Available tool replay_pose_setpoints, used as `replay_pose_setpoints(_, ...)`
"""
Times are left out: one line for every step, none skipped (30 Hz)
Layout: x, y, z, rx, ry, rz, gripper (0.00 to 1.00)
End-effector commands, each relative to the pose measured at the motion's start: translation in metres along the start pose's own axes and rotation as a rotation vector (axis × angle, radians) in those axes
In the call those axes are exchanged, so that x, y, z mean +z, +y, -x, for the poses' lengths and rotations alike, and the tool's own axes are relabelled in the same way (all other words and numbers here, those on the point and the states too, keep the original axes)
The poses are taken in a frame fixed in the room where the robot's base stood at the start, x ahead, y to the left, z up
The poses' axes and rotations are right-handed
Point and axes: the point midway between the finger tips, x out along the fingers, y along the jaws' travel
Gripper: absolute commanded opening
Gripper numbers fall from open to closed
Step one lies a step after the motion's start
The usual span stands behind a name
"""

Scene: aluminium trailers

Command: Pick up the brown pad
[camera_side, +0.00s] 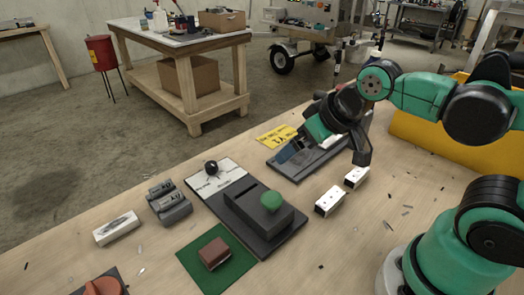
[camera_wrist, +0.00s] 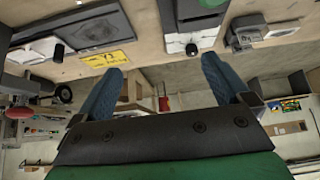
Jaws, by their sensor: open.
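The brown pad (camera_side: 213,253) is a small block lying on a dark green square mat (camera_side: 236,268) near the front of the wooden table in the side view. I cannot make it out in the wrist view. My gripper (camera_side: 290,152) is up at the far side of the table, well behind and to the right of the pad. Its two blue fingers are spread apart and empty in the wrist view (camera_wrist: 160,85). They point away from the tabletop, toward the room.
A black box with a green button (camera_side: 271,201) stands beside the mat. White blocks (camera_side: 329,201), a grey clamp-like fixture (camera_side: 170,203), a white-grey block (camera_side: 116,229) and a red knob (camera_side: 103,287) are around. A yellow label (camera_side: 277,135) lies at the back. Small scraps litter the table.

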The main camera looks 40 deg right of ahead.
Motion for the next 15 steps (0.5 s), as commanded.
replay_pose_setpoints(-0.003,-0.005,-0.001,-0.011,-0.018,0.001,0.96)
replay_pose_setpoints(-0.004,-0.010,-0.002,-0.020,-0.035,-0.001,0.96)
replay_pose_setpoints(-0.007,-0.017,-0.004,-0.032,-0.062,-0.003,0.96)
replay_pose_setpoints(-0.009,-0.024,-0.006,-0.042,-0.086,-0.004,0.96)
replay_pose_setpoints(-0.011,-0.031,-0.009,-0.052,-0.114,-0.007,0.96)
replay_pose_setpoints(-0.013,-0.042,-0.013,-0.063,-0.154,-0.009,0.96)
replay_pose_setpoints(-0.014,-0.051,-0.016,-0.071,-0.186,-0.011,0.96)
replay_pose_setpoints(-0.015,-0.060,-0.019,-0.076,-0.219,-0.012,0.96)
replay_pose_setpoints(-0.015,-0.072,-0.024,-0.080,-0.262,-0.014,0.96)
replay_pose_setpoints(-0.014,-0.082,-0.028,-0.082,-0.294,-0.014,0.96)
replay_pose_setpoints(-0.013,-0.091,-0.032,-0.081,-0.326,-0.015,0.96)
replay_pose_setpoints(-0.011,-0.103,-0.038,-0.078,-0.367,-0.014,0.96)
replay_pose_setpoints(-0.008,-0.113,-0.042,-0.074,-0.396,-0.013,0.96)
replay_pose_setpoints(-0.006,-0.121,-0.046,-0.069,-0.423,-0.012,0.96)
replay_pose_setpoints(-0.002,-0.132,-0.051,-0.060,-0.457,-0.011,0.96)
